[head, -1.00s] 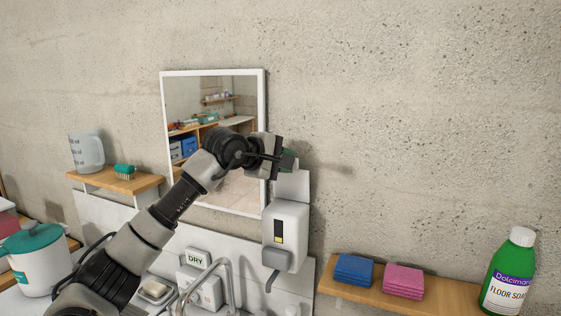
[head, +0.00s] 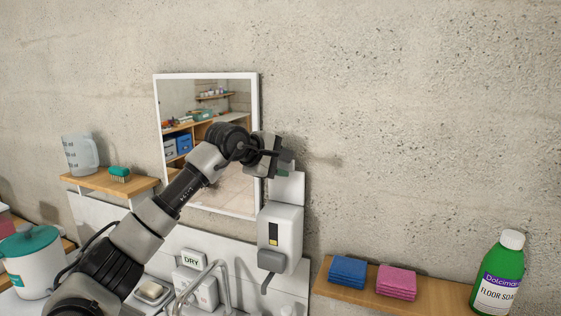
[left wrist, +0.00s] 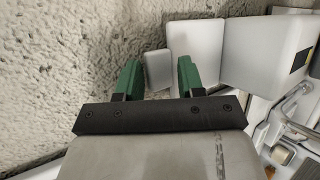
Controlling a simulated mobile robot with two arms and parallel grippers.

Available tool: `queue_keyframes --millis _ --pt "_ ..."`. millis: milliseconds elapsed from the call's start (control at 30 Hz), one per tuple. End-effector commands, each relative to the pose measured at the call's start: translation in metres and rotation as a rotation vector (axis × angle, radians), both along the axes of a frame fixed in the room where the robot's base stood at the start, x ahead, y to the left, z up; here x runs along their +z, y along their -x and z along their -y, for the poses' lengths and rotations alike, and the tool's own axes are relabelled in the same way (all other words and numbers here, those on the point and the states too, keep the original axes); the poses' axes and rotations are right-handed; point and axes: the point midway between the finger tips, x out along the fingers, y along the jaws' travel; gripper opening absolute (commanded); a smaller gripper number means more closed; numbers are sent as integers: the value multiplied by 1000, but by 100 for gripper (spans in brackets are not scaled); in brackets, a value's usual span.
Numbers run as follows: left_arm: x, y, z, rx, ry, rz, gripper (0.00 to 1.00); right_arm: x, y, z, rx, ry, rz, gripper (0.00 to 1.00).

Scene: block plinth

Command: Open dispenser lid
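The white soap dispenser (head: 281,237) hangs on the wall, with a dark window and a grey lever below. Its white lid (head: 288,188) stands raised, roughly upright, above the body. My left gripper (head: 285,164) is at the lid's upper end. The left wrist view shows its two green fingers (left wrist: 158,78) apart, with a small white tab (left wrist: 158,68) in the gap beyond them. I cannot tell whether the fingers touch it. The lid (left wrist: 198,45) and dispenser body (left wrist: 262,50) show to the right there. My right gripper is not in view.
A white-framed mirror (head: 255,100) is behind my left arm. A wooden shelf (head: 345,292) at lower right holds blue sponges (head: 347,271), pink sponges (head: 396,281) and a green soap bottle (head: 500,270). A faucet (head: 205,275) is below left. The wall right of the dispenser is bare.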

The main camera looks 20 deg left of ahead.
Motion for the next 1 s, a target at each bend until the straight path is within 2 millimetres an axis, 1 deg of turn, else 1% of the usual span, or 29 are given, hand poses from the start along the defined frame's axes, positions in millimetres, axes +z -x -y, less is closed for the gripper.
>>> queue_keyframes --millis 367,500,567,800,1000 --pt "2 0 0 0 2 4 38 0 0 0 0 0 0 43" --pt "4 5 -3 1 1 7 38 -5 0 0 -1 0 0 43" --pt "7 11 -6 1 1 8 38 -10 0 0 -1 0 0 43" --pt "28 51 -22 1 0 9 38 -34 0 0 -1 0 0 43" --pt "46 77 -32 1 1 8 38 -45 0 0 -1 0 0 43"
